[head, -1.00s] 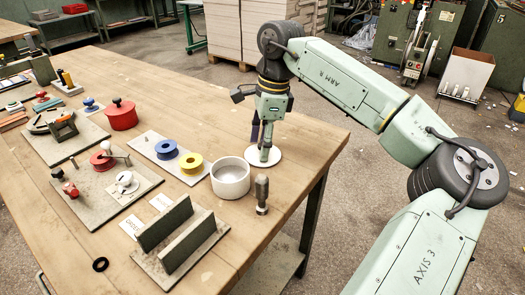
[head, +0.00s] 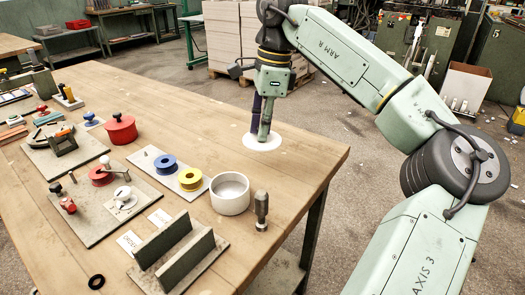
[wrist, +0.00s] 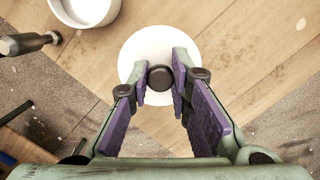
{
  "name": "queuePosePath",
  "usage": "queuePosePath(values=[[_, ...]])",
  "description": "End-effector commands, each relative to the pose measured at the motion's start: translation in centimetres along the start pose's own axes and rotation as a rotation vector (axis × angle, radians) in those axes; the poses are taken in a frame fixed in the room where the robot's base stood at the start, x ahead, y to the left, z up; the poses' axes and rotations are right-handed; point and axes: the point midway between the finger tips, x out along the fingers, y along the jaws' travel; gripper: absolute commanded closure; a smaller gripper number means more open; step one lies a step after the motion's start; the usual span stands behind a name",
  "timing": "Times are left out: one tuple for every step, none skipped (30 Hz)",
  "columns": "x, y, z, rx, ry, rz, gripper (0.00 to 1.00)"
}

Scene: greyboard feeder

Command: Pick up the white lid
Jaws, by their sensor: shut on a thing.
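The white lid (head: 262,142) is a flat white disc on the wooden table near its far right edge, and it also shows in the wrist view (wrist: 150,43). A dark round knob (wrist: 160,77) stands at its middle. My gripper (wrist: 160,78) points down over the lid, with its purple-padded fingers shut on the knob from both sides. In the head view my gripper (head: 260,135) hides the knob. The lid looks level; I cannot tell whether it touches the table.
A white open bowl (head: 230,194) stands just in front of the lid, with a dark-handled tool (head: 261,210) upright nearby. A red lidded pot (head: 120,130) stands farther left. The table's right edge is close.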

Motion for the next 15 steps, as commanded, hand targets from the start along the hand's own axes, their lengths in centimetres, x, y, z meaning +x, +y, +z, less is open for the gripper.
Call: queuePosePath(values=[[-2.0,-0.1,0.4,0.001,0.002,-0.005,1.00],[-3.1,-0.1,0.6,0.000,0.001,-0.006,1.00],[-4.7,-0.1,0.8,0.001,0.000,-0.006,1.00],[-5.7,-0.1,1.0,0.000,0.001,-0.006,1.00],[-6.8,-0.1,1.2,0.000,0.000,-0.006,1.00],[-8.3,-0.1,1.4,0.000,0.000,-0.006,1.00],[-9.6,0.0,1.6,0.001,0.002,-0.006,1.00],[-10.8,0.0,1.7,0.004,0.005,-0.006,1.00],[-12.1,0.0,1.9,0.005,0.005,-0.008,1.00],[-13.2,0.0,2.0,0.004,0.006,-0.007,1.00],[-14.1,0.0,2.1,0.004,0.005,-0.006,1.00],[-15.1,0.0,2.3,0.003,0.004,-0.007,1.00],[-15.8,0.0,2.4,0.001,0.001,-0.003,1.00],[-16.3,0.0,2.5,0.000,0.001,-0.003,1.00],[-16.8,0.0,2.5,-0.001,0.000,-0.003,1.00]])
